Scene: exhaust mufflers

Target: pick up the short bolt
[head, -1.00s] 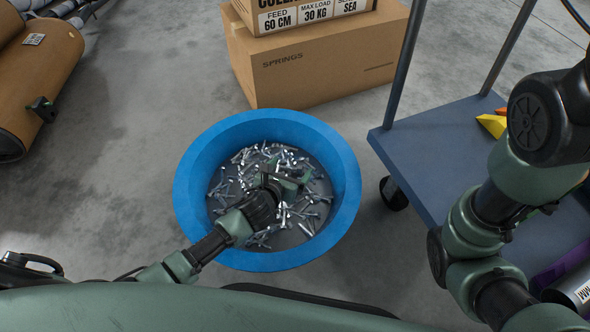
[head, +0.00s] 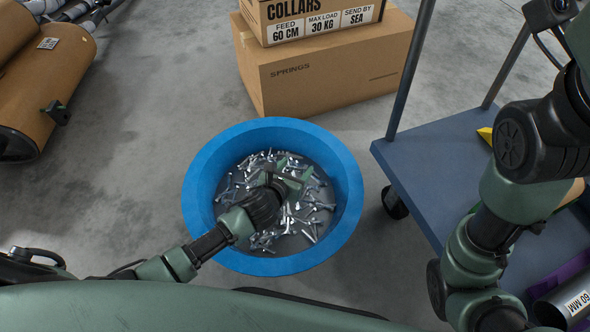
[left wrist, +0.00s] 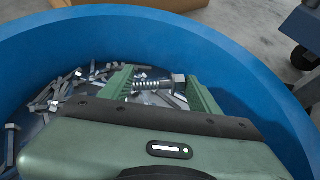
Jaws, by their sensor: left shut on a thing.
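A large blue tub (head: 205,190) on the floor holds many loose silver bolts (head: 310,215), of differing lengths as far as I can tell. My left gripper (head: 296,172) is over the inside of the tub, its arm coming in from the lower left. In the left wrist view a threaded bolt with a hex head (left wrist: 150,85) lies crosswise between the two green fingers (left wrist: 158,88), and they are shut on it. Bolts on the tub floor show behind and to the left of it. My right gripper is out of view; only its arm shows at the right.
A cardboard box marked springs (head: 330,75) stands behind the tub, with a collars box (head: 300,22) on top. A blue cart (head: 420,165) with upright posts is at the right. Brown rolls or cylinders (head: 45,75) lie at the far left.

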